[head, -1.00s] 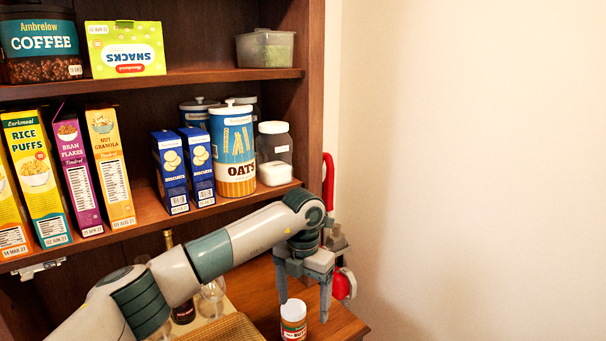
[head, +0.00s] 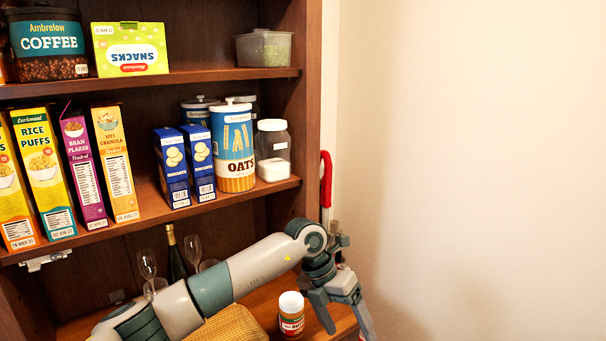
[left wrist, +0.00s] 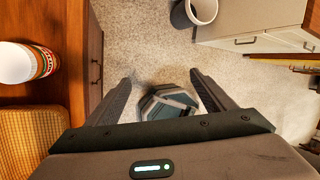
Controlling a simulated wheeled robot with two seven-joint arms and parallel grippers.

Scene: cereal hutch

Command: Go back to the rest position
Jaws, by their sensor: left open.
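My left gripper (head: 345,318) reaches in from the left over the right end of the hutch counter, fingers pointing down, open and empty. In the left wrist view its two fingers (left wrist: 160,88) are spread apart over the speckled floor, past the counter's edge. A jar with a white lid (head: 291,315) stands upright on the counter, just left of the gripper and apart from it. The jar also shows at the left of the left wrist view (left wrist: 25,63). My right gripper is not in view.
A woven mat (head: 232,325) lies on the counter under my arm. A bottle (head: 175,255) and stemmed glasses (head: 147,266) stand behind it. Shelves above hold cereal boxes (head: 115,165) and an oats canister (head: 233,150). A bin (left wrist: 200,11) stands on the floor. The wall at right is bare.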

